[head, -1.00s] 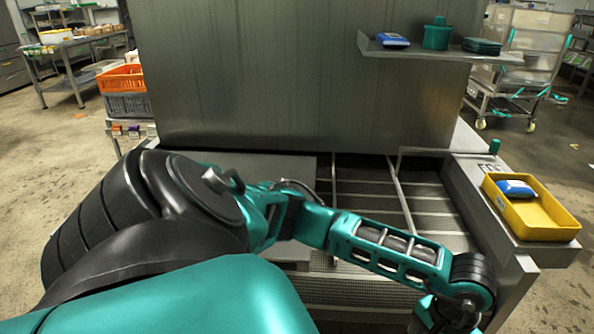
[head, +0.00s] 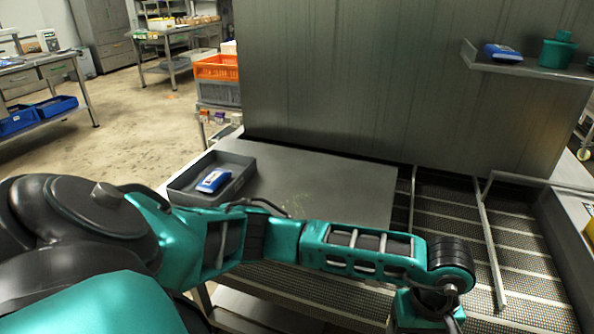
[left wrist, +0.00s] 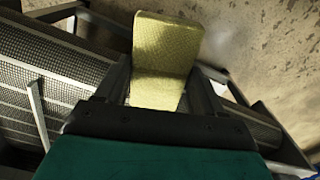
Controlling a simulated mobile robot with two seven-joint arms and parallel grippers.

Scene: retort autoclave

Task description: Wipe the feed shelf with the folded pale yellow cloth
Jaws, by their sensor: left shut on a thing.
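The folded pale yellow cloth (left wrist: 164,50) shows in the left wrist view, gripped between the fingers of my left gripper (left wrist: 160,82), which is shut on it. In the head view my left arm reaches across to the right, and its fingers and the cloth are below the frame. The feed shelf (head: 345,185) is a flat grey plate in front of the tall steel panel. A faint patch of pale yellowish specks (head: 290,197) lies on it. My arm hides part of the shelf's front. My right gripper is not in view.
A grey tray (head: 183,188) with a blue-and-white packet (head: 213,181) stands on the shelf's left end. A mesh conveyor (head: 520,250) with metal rails lies right of the shelf. An overhead ledge (head: 515,69) holds a blue packet and a green pot. Crates (head: 217,67) stand behind left.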

